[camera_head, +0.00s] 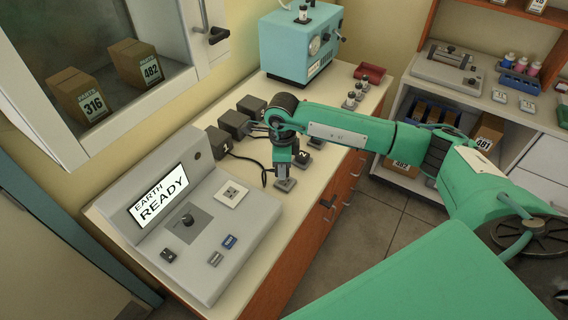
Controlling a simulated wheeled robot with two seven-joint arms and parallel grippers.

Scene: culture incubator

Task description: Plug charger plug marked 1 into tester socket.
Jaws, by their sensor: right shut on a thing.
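The grey tester (205,270) stands at the front left of the bench, its screen (160,194) reading "EARTH READY". Its white socket plate (232,194) is on the sloped top and looks empty. My right gripper (284,168) points down, right of the socket, and is shut on a dark plug that it mostly hides; I cannot read that plug's number. A small grey pad (286,184) is directly below it; whether the plug touches the pad is unclear. A plug marked 2 (303,157) stands just behind. My left gripper is out of view.
Dark charger blocks (219,140) line the bench by the wall, with black cables running toward the plugs. A teal machine (297,48) and a red tray (370,73) stand farther back. The bench's front edge is close to the plugs.

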